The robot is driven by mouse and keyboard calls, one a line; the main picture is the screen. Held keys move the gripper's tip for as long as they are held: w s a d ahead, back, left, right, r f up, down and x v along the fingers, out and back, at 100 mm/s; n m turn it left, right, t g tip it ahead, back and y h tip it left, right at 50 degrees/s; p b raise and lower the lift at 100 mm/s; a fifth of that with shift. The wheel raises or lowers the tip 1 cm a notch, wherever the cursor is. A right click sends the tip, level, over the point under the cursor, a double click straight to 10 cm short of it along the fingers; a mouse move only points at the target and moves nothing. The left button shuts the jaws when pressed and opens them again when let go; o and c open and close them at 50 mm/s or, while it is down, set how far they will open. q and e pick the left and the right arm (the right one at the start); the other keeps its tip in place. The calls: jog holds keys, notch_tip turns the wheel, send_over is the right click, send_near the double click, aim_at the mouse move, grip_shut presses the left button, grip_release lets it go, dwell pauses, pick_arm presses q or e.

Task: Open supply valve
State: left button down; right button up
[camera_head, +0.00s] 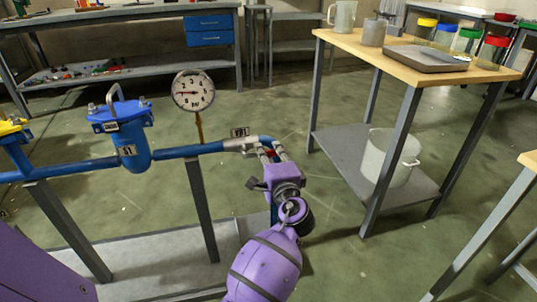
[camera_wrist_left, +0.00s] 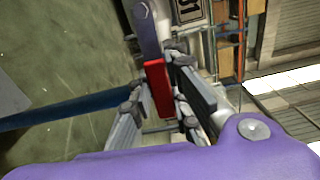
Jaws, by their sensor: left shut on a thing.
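The supply valve sits at the right end of the blue pipe (camera_head: 190,150), by a small label plate (camera_head: 240,132). Its red handle (camera_wrist_left: 158,88) shows in the left wrist view, with a grey metal part (camera_wrist_left: 148,30) above it. Only a little red shows in the head view. My left gripper (camera_head: 272,154) is at this pipe end, and its fingers are shut on the red handle. The fingers also show in the left wrist view (camera_wrist_left: 160,105), on both sides of the handle. The fingers and wrist hide much of the valve. My right gripper is out of view.
A round pressure gauge (camera_head: 193,91) stands above the pipe. A blue filter housing (camera_head: 122,125) is farther left. A wooden-topped table (camera_head: 360,48) with jars and a tray (camera_head: 425,58) stands right, a white bucket (camera_head: 388,160) on its lower shelf. Floor between is clear.

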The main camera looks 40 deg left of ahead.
pick_arm(q)
jog(key=shift+f, duration=0.1)
jog(key=c, duration=1.6)
grip_release()
jog(key=shift+c, duration=0.2)
jog(key=shift+s+d, duration=0.1)
jog(key=v, duration=0.7)
jog(key=shift+s+d, duration=0.1)
jog(key=shift+s, duration=0.05)
